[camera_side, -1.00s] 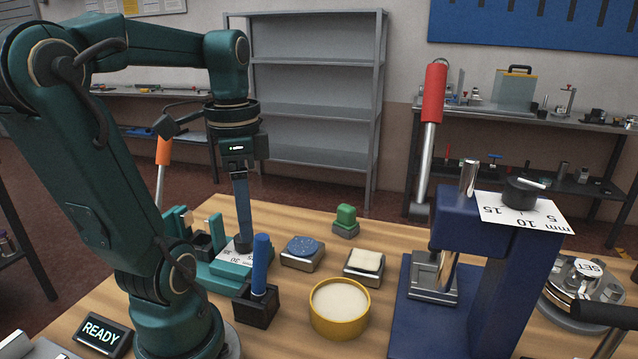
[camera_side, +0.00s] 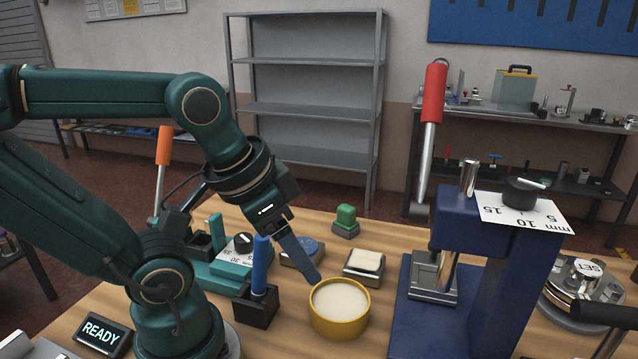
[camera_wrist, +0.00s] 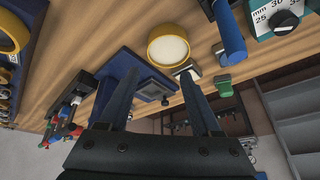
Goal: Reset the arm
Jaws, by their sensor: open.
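My gripper (camera_side: 308,262) hangs tilted down to the right over the bench, its fingertips just above and left of the yellow round dish (camera_side: 316,318) with pale contents. In the wrist view my gripper (camera_wrist: 160,85) shows two dark fingers spread apart with nothing between them. The yellow dish (camera_wrist: 151,51) lies beyond the fingertips in that view. My gripper partly hides the round blue-topped pad (camera_side: 290,250) in the side view.
A blue-handled tool (camera_side: 261,264) stands upright in a black holder beside my arm. The blue press (camera_side: 480,270) with a red-handled lever (camera_side: 433,95) stands to the right. A pale-topped block (camera_side: 364,262) and green-topped block (camera_side: 346,216) sit behind the dish. A READY display (camera_side: 102,333) is front left.

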